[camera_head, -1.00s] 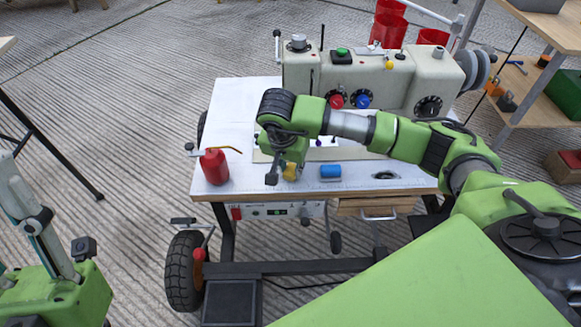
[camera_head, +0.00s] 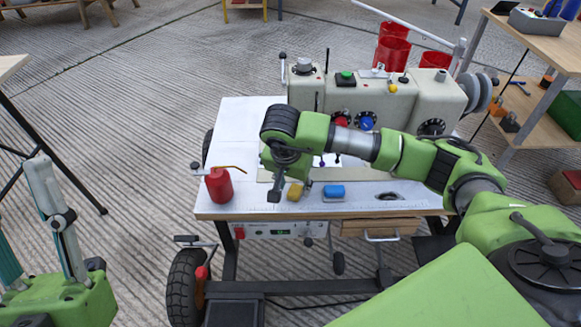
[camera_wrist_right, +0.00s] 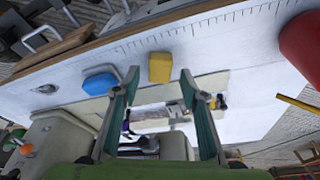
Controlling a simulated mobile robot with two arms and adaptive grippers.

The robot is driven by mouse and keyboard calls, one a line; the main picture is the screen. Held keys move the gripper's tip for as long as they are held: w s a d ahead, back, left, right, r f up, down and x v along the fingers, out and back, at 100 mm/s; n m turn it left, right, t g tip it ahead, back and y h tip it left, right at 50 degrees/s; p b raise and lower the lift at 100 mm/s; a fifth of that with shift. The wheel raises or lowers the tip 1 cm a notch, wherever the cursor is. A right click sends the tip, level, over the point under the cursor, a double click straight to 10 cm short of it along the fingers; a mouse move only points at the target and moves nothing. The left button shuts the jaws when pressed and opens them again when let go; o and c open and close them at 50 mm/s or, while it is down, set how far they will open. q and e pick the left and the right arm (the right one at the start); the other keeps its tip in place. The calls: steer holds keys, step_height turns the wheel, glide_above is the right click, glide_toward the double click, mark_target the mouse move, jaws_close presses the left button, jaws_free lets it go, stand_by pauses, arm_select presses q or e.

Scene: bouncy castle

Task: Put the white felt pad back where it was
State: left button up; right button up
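I cannot make out the white felt pad for certain. A small pale flat patch (camera_head: 374,73) lies on top of the cream machine (camera_head: 395,92), but I cannot tell if it is the pad. My right gripper (camera_head: 273,192) hangs over the front of the white worktop (camera_head: 240,118), left of a yellow block (camera_head: 295,192). In the wrist view the right gripper (camera_wrist_right: 160,76) has its fingers apart with nothing held between them; the yellow block (camera_wrist_right: 160,67) shows beyond the tips. My left gripper (camera_head: 25,210) is at the lower left, its fingers apart and empty, away from the table.
A blue block (camera_head: 334,191) lies right of the yellow one. A red oil can (camera_head: 219,186) with a thin spout stands at the table's left front. Red bins (camera_head: 391,50) stand behind the machine. A wooden shelf unit (camera_head: 540,60) is at the right. My right arm hides part of the worktop.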

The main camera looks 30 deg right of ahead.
mark_target(292, 196)
steer(key=p+v, duration=0.1)
steer(key=v, duration=0.4)
arm_select(q)
steer(key=w+f+g+y+p, duration=0.2)
steer(key=w+f+g, duration=0.6)
steer(key=f, duration=0.4)
steer(key=shift+w+d+f+y, duration=0.4)
steer(key=shift+w+y, duration=0.2)
steer(key=shift+w, duration=0.25)
arm_select(e)
steer(key=shift+v, duration=2.6)
arm_select(q)
steer(key=shift+d, duration=0.1)
